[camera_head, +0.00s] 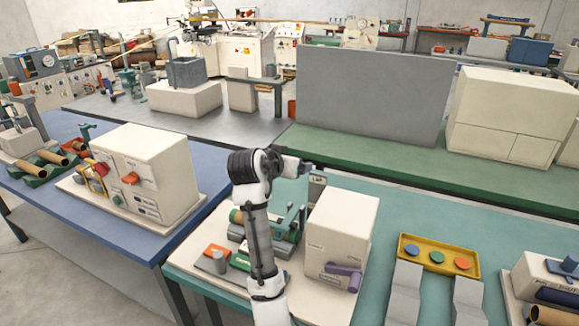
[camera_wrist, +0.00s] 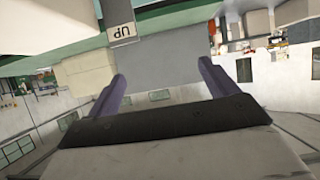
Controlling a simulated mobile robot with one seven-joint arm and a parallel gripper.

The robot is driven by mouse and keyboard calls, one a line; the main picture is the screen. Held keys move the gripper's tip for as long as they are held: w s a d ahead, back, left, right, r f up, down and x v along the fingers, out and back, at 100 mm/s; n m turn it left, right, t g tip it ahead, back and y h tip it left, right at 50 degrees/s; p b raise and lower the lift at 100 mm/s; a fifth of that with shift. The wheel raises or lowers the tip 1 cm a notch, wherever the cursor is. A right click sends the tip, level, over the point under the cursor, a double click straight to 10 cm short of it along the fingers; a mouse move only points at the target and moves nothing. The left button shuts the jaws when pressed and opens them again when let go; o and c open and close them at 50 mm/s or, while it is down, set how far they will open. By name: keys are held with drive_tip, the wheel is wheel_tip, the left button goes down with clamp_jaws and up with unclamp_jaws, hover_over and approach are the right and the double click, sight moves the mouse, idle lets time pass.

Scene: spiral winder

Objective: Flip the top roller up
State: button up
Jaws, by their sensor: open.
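The winder stands on the teal table: a green frame with rollers (camera_head: 288,222) beside a cream box (camera_head: 340,232). My arm hides part of it, and I cannot tell which bar is the top roller or how it is tilted. My gripper (camera_head: 308,167) is above and behind the winder in the head view. In the wrist view my gripper (camera_wrist: 165,85) is open, with two purple fingers apart and nothing between them. A small label (camera_wrist: 122,33) reading "UP", upside down, is just beyond the fingers. A small plate (camera_head: 317,180) shows below the gripper in the head view.
A purple part (camera_head: 343,275) sticks out from the cream box's front. Orange and green buttons (camera_head: 218,251) lie left of my arm. A yellow tray (camera_head: 438,257) with coloured discs is to the right. A large grey panel (camera_head: 372,92) stands behind on the green bench.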

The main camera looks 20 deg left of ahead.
drive_tip(key=s+r, duration=0.3)
drive_tip(key=r, duration=0.2)
drive_tip(key=shift+s+r, duration=0.15)
drive_tip(key=shift+r, duration=0.05)
idle(0.7)
drive_tip(key=b+v, duration=0.2)
drive_tip(key=v, duration=1.1)
drive_tip(key=shift+s+r, duration=0.2)
drive_tip(key=shift+s, duration=0.1)
